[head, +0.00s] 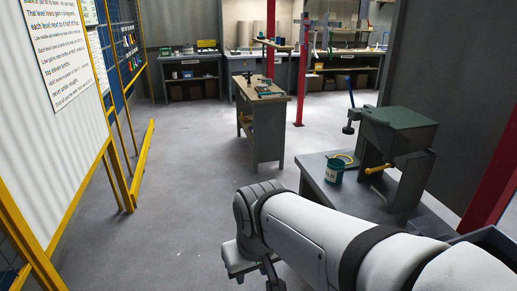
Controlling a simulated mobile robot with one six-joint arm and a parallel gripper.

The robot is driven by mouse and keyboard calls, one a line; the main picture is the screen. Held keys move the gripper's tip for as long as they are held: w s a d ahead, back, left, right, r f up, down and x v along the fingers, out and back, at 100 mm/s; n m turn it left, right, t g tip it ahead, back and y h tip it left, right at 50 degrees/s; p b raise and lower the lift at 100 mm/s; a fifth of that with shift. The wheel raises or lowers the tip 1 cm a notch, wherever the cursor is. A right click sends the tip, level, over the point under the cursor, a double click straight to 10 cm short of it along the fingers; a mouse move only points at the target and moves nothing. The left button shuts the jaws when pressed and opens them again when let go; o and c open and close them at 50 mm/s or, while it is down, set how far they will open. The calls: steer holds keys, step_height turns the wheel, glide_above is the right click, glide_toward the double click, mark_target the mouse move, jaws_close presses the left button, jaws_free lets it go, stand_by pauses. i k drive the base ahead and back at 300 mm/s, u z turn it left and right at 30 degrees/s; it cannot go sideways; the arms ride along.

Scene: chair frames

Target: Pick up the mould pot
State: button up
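A small teal pot (334,172) with a pale label stands upright on the grey bench at the right. The lettering is too small to read surely, but it looks like the mould pot. A yellow ring shape shows at or just behind its rim. My white arm reaches in from the lower right. My gripper (258,270) hangs at the arm's far end, low in the picture, left of the pot and apart from it. Its fingertips are cut off or hidden, so its opening does not show.
A grey-green machine (400,135) with a yellow handle stands on the bench (315,183) right beside the pot. A wooden-topped workbench (260,90) stands mid-floor. Yellow-framed boards and a low yellow rail (143,160) line the left. The grey floor between is clear.

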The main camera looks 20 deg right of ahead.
mark_target(334, 172)
steer(key=i, duration=2.8)
steer(key=z, duration=3.35)
steer(key=i, duration=0.5)
steer(key=u, duration=0.1)
